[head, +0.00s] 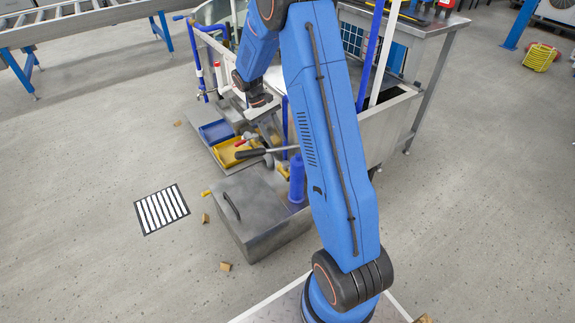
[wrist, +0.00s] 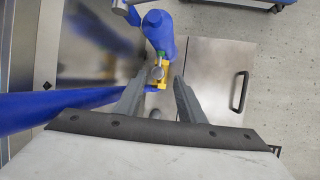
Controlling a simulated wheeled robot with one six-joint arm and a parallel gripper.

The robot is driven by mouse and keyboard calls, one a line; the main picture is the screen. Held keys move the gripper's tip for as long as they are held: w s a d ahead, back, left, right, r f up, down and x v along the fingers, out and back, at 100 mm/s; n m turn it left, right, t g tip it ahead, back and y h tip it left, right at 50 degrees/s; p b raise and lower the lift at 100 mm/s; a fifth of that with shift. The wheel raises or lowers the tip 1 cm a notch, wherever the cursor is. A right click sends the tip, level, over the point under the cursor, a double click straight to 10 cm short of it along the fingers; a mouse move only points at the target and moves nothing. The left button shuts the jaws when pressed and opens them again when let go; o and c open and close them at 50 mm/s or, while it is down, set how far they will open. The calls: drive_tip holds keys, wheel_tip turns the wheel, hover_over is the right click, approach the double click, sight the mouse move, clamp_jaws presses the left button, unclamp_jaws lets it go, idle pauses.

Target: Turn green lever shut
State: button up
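In the head view a lever with a dark grey handle (head: 262,152) and a small red handle (head: 240,142) show below my gripper, partly crowded by other parts. My gripper (wrist: 160,79) is open, its two grey fingers apart and pointing at a yellow fitting (wrist: 163,77) with a round metal end (wrist: 157,73) in the wrist view. I cannot tell whether the fingers touch either. A blue cylinder (wrist: 158,30) stands just beyond the fingertips; it also shows in the head view (head: 297,180).
A metal box with a black handle (head: 231,206) stands on the floor. Blue (head: 216,131) and yellow trays lie beside the station. A blue pipe (wrist: 50,106) runs in from the left close to the fingers. A striped floor mark (head: 161,210) lies on open floor.

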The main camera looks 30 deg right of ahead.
sight(288, 167)
drive_tip(key=x, duration=1.3)
drive_tip(key=shift+s+d+f, duration=0.1)
drive_tip(key=shift+s+f, duration=0.05)
